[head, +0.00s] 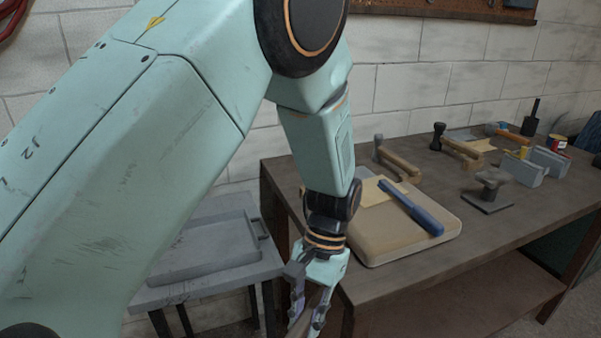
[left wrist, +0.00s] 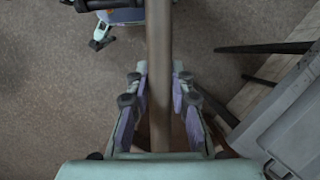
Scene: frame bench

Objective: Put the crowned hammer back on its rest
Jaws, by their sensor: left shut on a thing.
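My left gripper (head: 312,300) hangs low in front of the bench's left end. In the left wrist view its two fingers (left wrist: 158,100) are shut on a long brown handle (left wrist: 159,50), one finger on each side. The handle runs out of the top of that view; its head is not visible, so I cannot tell whether it is the crowned hammer. On the bench stand hammer-like tools with dark heads and wooden parts, one at the left (head: 403,165) and one farther right (head: 462,153). I cannot tell which piece is the empty rest. My right gripper is out of view.
The wooden bench (head: 400,280) holds a tan pad (head: 385,245) with a blue-handled tool (head: 412,208), a small dark stake (head: 490,187) and grey blocks (head: 522,170). A low grey table with a tray (head: 205,262) stands left. The bench's front right is mostly clear.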

